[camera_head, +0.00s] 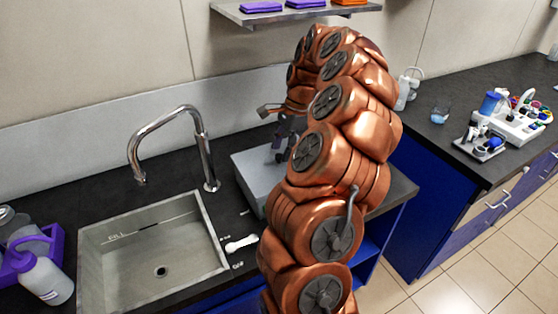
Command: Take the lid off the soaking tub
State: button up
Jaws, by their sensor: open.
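A grey box, which looks like the soaking tub (248,191), stands on the dark counter to the right of the sink. Its flat pale top, apparently the lid (256,165), covers the part that I can see. My copper arm hides the tub's right side and front corner. My gripper (281,157) is open and points down over the top. I cannot tell whether its fingers touch the lid, and no handle shows clearly.
The sink (152,250) with its tall faucet (205,150) is left of the tub. A small white tool (241,243) lies between them. Bottles in a purple rack (40,265) stand far left. A shelf (290,14) hangs above. The right counter (450,120) holds lab equipment.

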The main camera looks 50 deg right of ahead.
aim_at(279, 161)
jog(key=shift+x, duration=1.15)
jog(key=shift+c, duration=0.4)
grip_shut()
